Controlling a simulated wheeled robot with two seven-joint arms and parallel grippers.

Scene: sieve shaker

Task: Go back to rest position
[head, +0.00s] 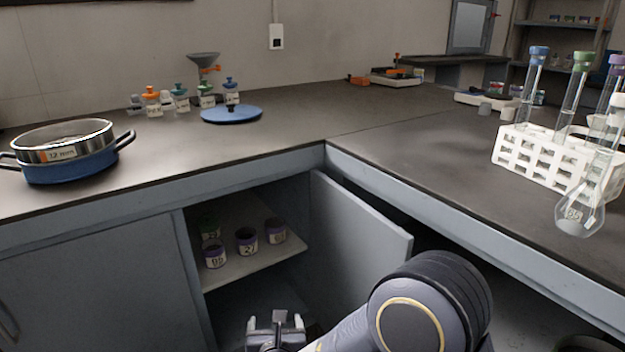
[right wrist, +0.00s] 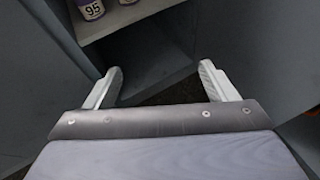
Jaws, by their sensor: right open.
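My right gripper (head: 276,322) is low in front of the open cabinet, below its shelf. In the right wrist view its two pale fingers (right wrist: 160,88) are spread apart with nothing between them. Several small jars with purple or green lids stand on the cabinet shelf (head: 245,268); the jar marked 95 (head: 214,254) is at the front left. That jar also shows at the top of the right wrist view (right wrist: 92,9), apart from the fingers. My left gripper is in neither view.
The cabinet door (head: 360,228) stands open right of the gripper. A sieve (head: 66,150) with a blue base sits on the left counter. A white test tube rack (head: 540,158) and a glass flask (head: 579,214) are at the right. The counter's middle is clear.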

